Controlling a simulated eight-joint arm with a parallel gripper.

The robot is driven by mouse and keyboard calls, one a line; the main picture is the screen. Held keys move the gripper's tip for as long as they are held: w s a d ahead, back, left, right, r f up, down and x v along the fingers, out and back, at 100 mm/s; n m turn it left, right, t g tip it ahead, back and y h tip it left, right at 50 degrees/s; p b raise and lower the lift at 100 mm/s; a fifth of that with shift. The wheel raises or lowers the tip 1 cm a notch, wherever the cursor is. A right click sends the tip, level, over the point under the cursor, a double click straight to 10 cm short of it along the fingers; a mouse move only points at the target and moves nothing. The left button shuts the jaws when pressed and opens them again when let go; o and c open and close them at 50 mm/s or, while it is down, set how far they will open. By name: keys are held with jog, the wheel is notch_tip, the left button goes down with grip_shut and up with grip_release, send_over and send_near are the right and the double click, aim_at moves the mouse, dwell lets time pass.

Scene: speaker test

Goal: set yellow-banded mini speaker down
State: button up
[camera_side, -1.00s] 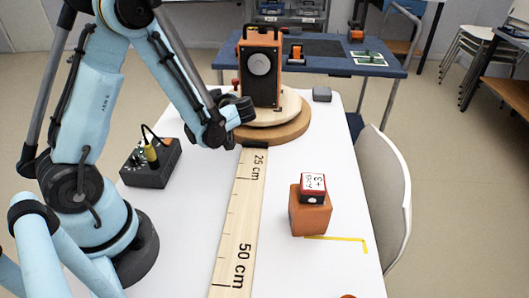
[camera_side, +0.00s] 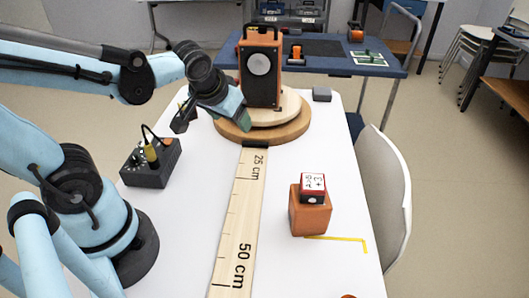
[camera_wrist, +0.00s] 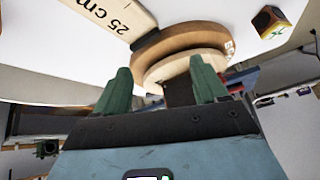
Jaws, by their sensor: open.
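An orange and black speaker (camera_side: 261,75) with a round grey cone stands upright on a two-tier wooden turntable (camera_side: 298,130) at the back of the white table. I see no yellow band on it. My gripper (camera_side: 238,113) is at the left front of the turntable, and the gap to the speaker is hard to judge. In the wrist view its two green fingers (camera_wrist: 162,82) are spread with nothing gripped. The speaker's dark lower part (camera_wrist: 180,92) shows beyond and between them. Its upper part is hidden there by my gripper.
A ruler board (camera_side: 245,215) runs toward the front. An orange block (camera_side: 310,215) carries a small red labelled box (camera_side: 313,186). A black box (camera_side: 152,168) with cables stands left, a grey block (camera_side: 322,94) back right. Yellow corner tape (camera_side: 345,239) marks free room at front right.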

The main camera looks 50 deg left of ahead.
jog(key=s+d+r+m+t+h, duration=0.1)
jog(key=s+d+m+h, duration=0.1)
jog(key=d, duration=0.3)
jog(key=shift+s+d+r+m+t+h, duration=0.2)
jog(key=shift+d+r+m+t+h, duration=0.15)
jog(key=shift+m+h, duration=0.4)
jog(key=shift+a, duration=0.1)
dwell(0.5)
